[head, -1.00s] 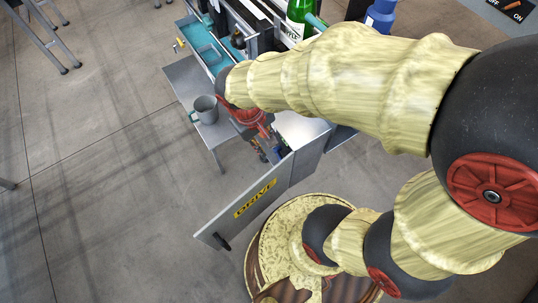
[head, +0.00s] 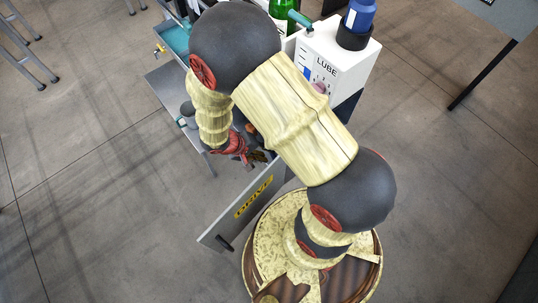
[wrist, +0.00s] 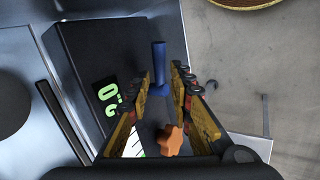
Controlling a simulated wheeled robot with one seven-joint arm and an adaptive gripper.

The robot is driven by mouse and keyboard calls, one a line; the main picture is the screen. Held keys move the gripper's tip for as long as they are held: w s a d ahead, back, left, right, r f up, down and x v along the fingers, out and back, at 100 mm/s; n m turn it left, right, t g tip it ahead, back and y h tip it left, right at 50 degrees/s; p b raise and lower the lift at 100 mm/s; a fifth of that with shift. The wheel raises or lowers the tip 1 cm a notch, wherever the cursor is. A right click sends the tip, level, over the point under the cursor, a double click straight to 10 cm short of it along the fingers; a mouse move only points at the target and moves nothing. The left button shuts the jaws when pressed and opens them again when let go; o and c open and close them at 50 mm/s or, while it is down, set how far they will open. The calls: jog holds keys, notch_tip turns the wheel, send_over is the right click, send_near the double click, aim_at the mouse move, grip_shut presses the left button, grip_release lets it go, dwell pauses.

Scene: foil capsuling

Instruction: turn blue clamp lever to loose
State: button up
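The blue clamp lever (wrist: 158,62) stands out in the wrist view, a short blue bar rising from a blue base (wrist: 162,89) beside a dark panel. My gripper (wrist: 165,77) is open, with one finger on each side of the lever's base in the picture. I see no clear contact with the lever, and I cannot tell how deep it sits between the fingertips. In the head view my gripper (head: 250,157) is small and low behind the opened door, partly covered by my arm. The blue lever cannot be made out there.
A dark display (wrist: 108,95) has green digits. A grey DRIVE door (head: 240,215) stands open. A white LUBE box (head: 335,65) carries a blue bottle (head: 360,15).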

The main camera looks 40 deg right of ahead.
jog(key=shift+b+x, duration=0.45)
jog(key=shift+x, duration=1.2)
jog(key=shift+r, duration=0.1)
jog(key=shift+c, duration=0.7)
jog(key=c, duration=0.4)
grip_shut()
